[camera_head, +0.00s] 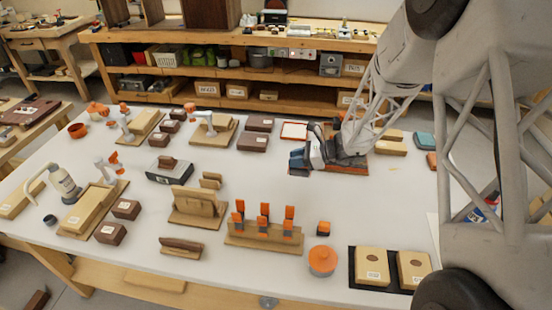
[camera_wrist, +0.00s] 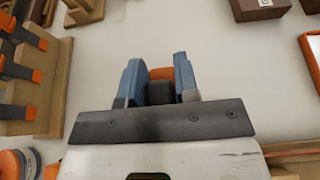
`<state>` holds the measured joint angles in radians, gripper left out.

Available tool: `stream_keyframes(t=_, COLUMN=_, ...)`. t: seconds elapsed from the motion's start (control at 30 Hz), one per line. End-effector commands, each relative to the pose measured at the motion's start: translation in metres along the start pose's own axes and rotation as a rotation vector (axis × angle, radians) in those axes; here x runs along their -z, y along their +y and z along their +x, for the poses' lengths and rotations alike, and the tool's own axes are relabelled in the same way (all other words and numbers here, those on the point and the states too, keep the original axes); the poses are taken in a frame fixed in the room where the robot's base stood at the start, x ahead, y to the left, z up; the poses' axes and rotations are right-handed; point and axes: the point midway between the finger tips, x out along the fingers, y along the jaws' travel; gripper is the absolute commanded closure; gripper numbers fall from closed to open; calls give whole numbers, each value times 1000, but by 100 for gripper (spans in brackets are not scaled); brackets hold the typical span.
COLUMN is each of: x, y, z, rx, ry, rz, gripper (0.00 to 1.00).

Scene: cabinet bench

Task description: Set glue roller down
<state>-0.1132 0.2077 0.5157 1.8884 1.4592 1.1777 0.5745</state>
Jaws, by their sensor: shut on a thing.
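My gripper (camera_head: 300,162) is over the table, right of centre in the head view, with its blue fingers pointing left. In the wrist view the two blue fingers (camera_wrist: 158,82) are shut on a small orange and dark piece, which I take to be the glue roller (camera_wrist: 161,74). Only its end shows between the fingers. The fingers and the hand hide the rest of it. In the head view I cannot make out the roller apart from the gripper. White table top (camera_wrist: 220,62) shows around the fingers; I cannot tell whether the roller touches it.
A wooden rack with orange-tipped tools (camera_head: 263,235) stands in front. Dark brown blocks (camera_head: 252,141) and an orange-rimmed white tray (camera_head: 294,131) lie behind. An orange-topped round tub (camera_head: 322,260) is at the front. The table between the rack and my gripper is clear.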

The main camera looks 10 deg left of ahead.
Motion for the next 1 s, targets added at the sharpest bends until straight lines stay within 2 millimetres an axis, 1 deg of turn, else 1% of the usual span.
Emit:
stream_keyframes(t=0.17, x=-5, y=3, z=11, rx=-1, ry=0, rz=-2, gripper=97)
stream_keyframes(t=0.33, x=-14, y=8, z=33, rx=-2, ry=0, rz=-3, gripper=97)
stream_keyframes(t=0.57, x=-34, y=22, z=78, rx=-2, ry=-1, rz=-6, gripper=97)
stream_keyframes(t=0.8, x=-55, y=42, z=126, rx=-2, ry=-1, rz=-6, gripper=97)
stream_keyframes(t=1.0, x=-69, y=59, z=160, rx=-2, ry=-1, rz=-3, gripper=97)
